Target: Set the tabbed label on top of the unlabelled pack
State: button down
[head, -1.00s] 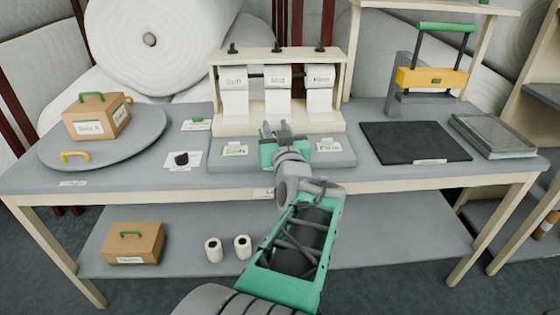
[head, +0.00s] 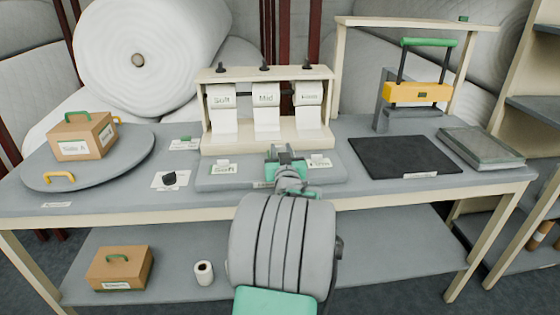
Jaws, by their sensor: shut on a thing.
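My gripper (head: 286,152) is over the middle of the grey tray (head: 205,184) on the table, shut on what appears to be the tabbed label; its own fingers and wrist mostly hide it. A white card reading Soft (head: 223,169) lies on the tray to the left of my gripper. Another white card (head: 320,162) lies close to its right. A brown box with a green handle (head: 83,138) stands on the round grey turntable (head: 135,160) and bears a Side A label. I cannot make out a pack without a label.
A cream rack (head: 318,137) with hanging paper strips stands behind the tray. A black mat (head: 405,157), a press with a yellow block (head: 418,93) and a glass-topped tray (head: 482,147) are to the right. A black knob (head: 169,178) sits on the left. A labelled box (head: 120,268) is below.

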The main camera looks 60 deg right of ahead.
jog(key=shift+w+f+b, duration=0.1)
jog(key=shift+f+b, duration=0.3)
jog(key=shift+f, duration=1.55)
jog(key=c, duration=1)
grip_release()
jog(key=shift+r, duration=0.1)
jog(key=shift+c, duration=0.2)
